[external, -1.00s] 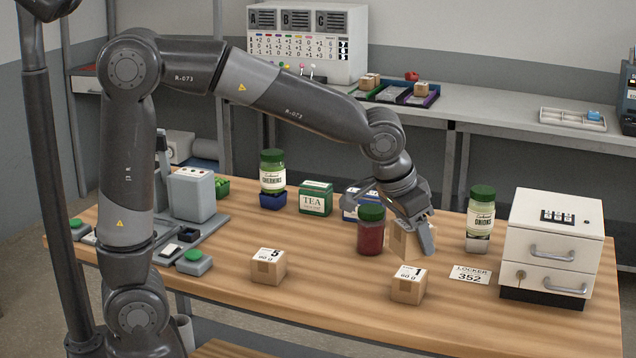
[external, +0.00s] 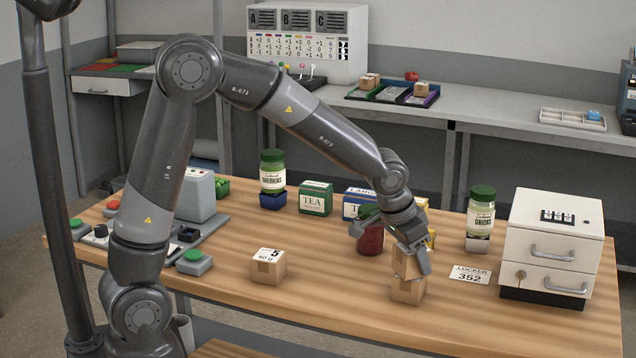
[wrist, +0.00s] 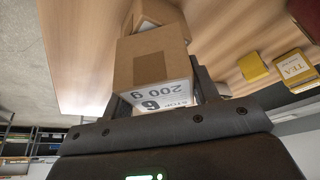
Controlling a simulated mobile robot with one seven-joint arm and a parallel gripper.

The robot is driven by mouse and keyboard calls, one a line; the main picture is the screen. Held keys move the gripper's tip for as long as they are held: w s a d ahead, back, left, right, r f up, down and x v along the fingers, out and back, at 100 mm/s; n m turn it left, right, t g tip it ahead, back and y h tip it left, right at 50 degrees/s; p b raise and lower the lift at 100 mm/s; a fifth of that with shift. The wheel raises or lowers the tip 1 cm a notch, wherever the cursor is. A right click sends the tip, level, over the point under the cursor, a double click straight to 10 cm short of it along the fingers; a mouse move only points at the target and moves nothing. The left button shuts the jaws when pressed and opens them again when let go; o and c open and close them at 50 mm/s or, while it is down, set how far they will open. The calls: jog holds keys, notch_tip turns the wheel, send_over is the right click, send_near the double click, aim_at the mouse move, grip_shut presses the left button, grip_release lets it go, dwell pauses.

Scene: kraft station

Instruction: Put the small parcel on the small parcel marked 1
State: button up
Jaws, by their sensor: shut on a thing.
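My gripper (external: 408,262) is shut on a small brown parcel (external: 404,264), whose label in the wrist view (wrist: 150,60) reads 6 and 200 g. The held parcel is over the small parcel marked 1 (external: 408,293), which stands on the wooden table. The two overlap in the external view, and I cannot tell whether they touch. The lower parcel's label is covered now. Part of a brown parcel (wrist: 158,14) also shows beyond the held one in the wrist view.
A parcel marked 5 (external: 268,268) stands to the left. A red jar (external: 370,240) is close behind my gripper. To the right are a locker card (external: 470,275), a green-lidded jar (external: 481,215) and a white drawer cabinet (external: 550,240). The table's front edge is near.

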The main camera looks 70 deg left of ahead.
jog(key=shift+f, duration=0.2)
jog(key=o, duration=1.1)
jog(key=shift+r, duration=0.1)
jog(key=v, duration=1.2)
jog(key=s+a, duration=0.1)
jog(key=s, duration=1.2)
jog(key=s+a+r+t, duration=0.1)
jog(key=s, duration=1.2)
jog(key=shift+s+a+r, duration=0.3)
jog(key=shift+a, duration=0.1)
